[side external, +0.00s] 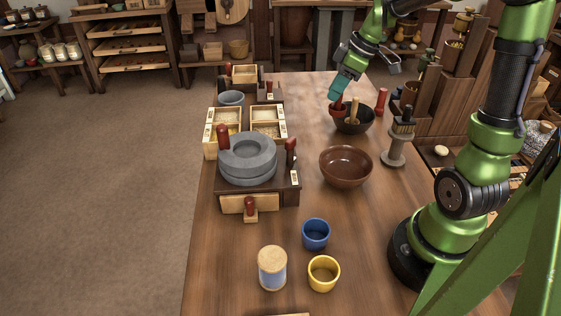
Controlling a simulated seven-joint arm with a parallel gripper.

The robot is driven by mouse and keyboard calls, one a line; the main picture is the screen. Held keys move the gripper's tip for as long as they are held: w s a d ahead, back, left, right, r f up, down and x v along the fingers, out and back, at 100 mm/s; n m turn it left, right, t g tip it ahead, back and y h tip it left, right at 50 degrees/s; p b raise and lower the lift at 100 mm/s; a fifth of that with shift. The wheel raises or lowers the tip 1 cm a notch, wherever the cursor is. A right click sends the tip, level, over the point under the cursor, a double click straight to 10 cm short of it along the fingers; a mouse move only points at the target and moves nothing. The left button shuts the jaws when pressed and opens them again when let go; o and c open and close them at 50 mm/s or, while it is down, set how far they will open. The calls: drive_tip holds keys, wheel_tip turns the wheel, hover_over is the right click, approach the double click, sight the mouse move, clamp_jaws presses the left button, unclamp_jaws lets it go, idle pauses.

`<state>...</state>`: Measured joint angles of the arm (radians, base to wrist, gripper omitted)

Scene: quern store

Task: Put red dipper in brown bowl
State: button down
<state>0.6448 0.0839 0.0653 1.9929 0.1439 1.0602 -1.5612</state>
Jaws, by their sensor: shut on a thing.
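The brown bowl (346,178) stands empty on the table, to the left of my arm's base. My gripper (340,98) has teal fingers and is at the far part of the table, beyond the brown bowl. It is shut on the red dipper (338,113), which hangs below the fingers. The dipper is at the left rim of a dark bowl (368,126); I cannot tell whether it touches that bowl. The fingers hide the top of the dipper's handle.
A tan pestle (354,110) stands in the dark bowl, with a red upright object (382,102) behind. A grey stand (396,145) is to the right. A stone quern (247,160) is left. Blue (316,235) and yellow (323,274) cups and a lidded jar (272,270) stand in front.

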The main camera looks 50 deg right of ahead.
drive_tip(key=s+a+f+n+g+y, duration=0.2)
drive_tip(key=s+a+f+n, duration=0.1)
drive_tip(key=s+a+n, duration=0.45)
hover_over(345, 155)
drive_tip(key=s+a, duration=0.3)
drive_tip(key=a, duration=0.3)
drive_tip(key=shift+n, duration=0.45)
drive_tip(key=f, duration=0.9)
drive_tip(key=shift+w+d+f, duration=0.25)
drive_tip(key=shift+f, duration=0.1)
drive_tip(key=c, duration=1)
unclamp_jaws()
